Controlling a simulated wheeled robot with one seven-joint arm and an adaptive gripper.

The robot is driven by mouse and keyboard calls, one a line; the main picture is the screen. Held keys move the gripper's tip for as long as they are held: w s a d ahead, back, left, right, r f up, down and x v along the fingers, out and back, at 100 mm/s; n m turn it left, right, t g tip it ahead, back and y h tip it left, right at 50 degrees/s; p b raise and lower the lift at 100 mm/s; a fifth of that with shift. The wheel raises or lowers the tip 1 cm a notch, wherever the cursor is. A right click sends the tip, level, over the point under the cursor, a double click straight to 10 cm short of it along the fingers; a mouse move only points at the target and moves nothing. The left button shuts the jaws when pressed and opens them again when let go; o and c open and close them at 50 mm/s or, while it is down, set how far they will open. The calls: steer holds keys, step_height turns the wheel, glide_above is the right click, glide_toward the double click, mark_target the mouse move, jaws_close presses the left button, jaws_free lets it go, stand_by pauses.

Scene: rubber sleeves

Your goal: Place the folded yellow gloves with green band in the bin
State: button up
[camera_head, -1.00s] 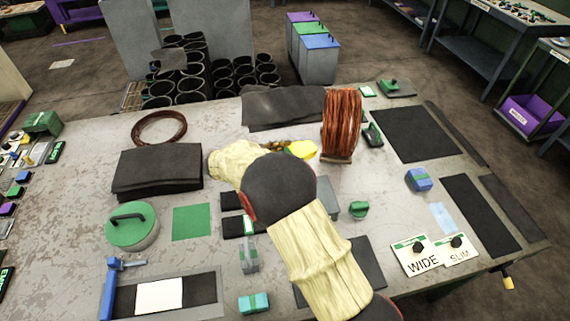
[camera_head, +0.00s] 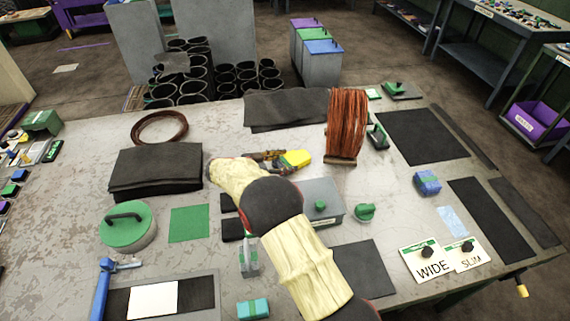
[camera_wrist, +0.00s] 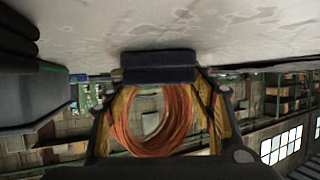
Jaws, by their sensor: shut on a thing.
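My gripper (camera_head: 276,157) is shut on a small bright yellow folded bundle, the yellow gloves (camera_head: 295,159), above the middle of the worktable. A green band is not clearly visible on it. My arm hides part of the table below. In the wrist view, my gripper (camera_wrist: 158,68) has its fingers drawn together at a dark block, and the gloves cannot be made out. A purple bin (camera_head: 538,122) with a white label sits on a rack at the far right, away from the gripper. Lidded grey bins (camera_head: 318,62) stand on the floor behind the table.
A copper wire coil (camera_head: 346,125) stands just right of the gloves; it also shows in the wrist view (camera_wrist: 150,125). A grey box (camera_head: 325,190) with a green knob is beside my arm. Black sheets (camera_head: 155,170) lie left.

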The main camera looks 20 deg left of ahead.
mark_target(289, 159)
steer(key=o, duration=1.2)
steer(key=p+v, duration=0.1)
steer(key=v, duration=0.1)
steer(key=p+v, duration=0.1)
steer(key=v, duration=0.1)
steer(key=shift+w+r, duration=0.2)
steer(key=s+a, duration=0.2)
steer(key=s, duration=0.1)
steer(key=s+a+p, duration=0.1)
steer(key=s+a, duration=0.1)
steer(key=s, duration=0.1)
steer(key=s+a+p, duration=0.1)
steer(key=s+a, duration=0.1)
steer(key=s, duration=0.1)
steer(key=shift+s+a+f, duration=0.2)
steer(key=shift+a+f, duration=0.1)
steer(key=shift+f, duration=0.05)
